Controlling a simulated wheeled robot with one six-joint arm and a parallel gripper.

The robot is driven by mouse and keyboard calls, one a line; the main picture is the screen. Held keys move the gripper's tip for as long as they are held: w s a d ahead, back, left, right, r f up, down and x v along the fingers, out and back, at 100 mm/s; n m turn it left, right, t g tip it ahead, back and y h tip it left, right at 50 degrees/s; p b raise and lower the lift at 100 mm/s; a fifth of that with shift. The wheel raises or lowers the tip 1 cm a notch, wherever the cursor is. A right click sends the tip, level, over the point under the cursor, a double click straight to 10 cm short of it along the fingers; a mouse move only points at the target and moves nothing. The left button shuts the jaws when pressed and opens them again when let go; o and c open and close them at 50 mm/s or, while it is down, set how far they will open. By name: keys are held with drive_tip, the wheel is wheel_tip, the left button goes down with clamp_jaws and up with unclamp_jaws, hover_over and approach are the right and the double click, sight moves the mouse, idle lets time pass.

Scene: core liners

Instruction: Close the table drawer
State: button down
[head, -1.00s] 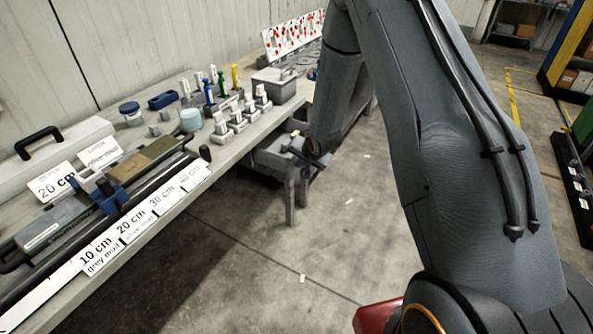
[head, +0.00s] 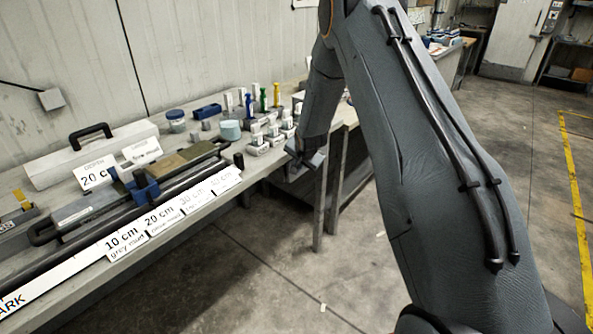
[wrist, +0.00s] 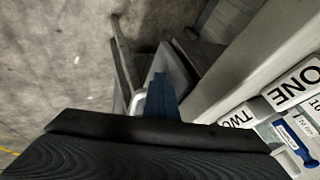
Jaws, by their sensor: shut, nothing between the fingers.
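The table drawer (head: 295,173) is a grey box under the front edge of the workbench, mostly hidden by my gripper and the table edge. In the wrist view the grey drawer front (wrist: 172,68) shows beside the table edge, with a pale curved handle (wrist: 136,103) close by my gripper. How far the drawer stands out is unclear.
The workbench (head: 262,168) carries core liners, a grey case (head: 92,153), label cards (head: 125,240) and several small bottles and tools near the drawer. A table leg (head: 320,205) stands beside the drawer. The concrete floor (head: 270,270) in front is clear.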

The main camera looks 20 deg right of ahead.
drive_tip(key=shift+w+a+r, duration=0.15)
drive_tip(key=shift+w+a, duration=0.1)
drive_tip(key=s+d+r+p, duration=0.2)
drive_tip(key=s+d+r, duration=0.1)
drive_tip(key=s+r, duration=0.6)
drive_tip(key=s+a+r+n+g, duration=0.2)
drive_tip(key=s+n, duration=0.1)
drive_tip(key=s, duration=0.9)
drive_tip(key=s+a+r+n+g, duration=0.2)
drive_tip(key=s+a+r+n, duration=0.1)
drive_tip(key=s, duration=0.9)
drive_tip(key=s+a+r+n+g, duration=0.2)
drive_tip(key=s+n, duration=0.1)
drive_tip(key=s, duration=0.9)
drive_tip(key=shift+s+a+r, duration=0.2)
drive_tip(key=shift+s+a, duration=0.05)
drive_tip(key=shift+a, duration=0.15)
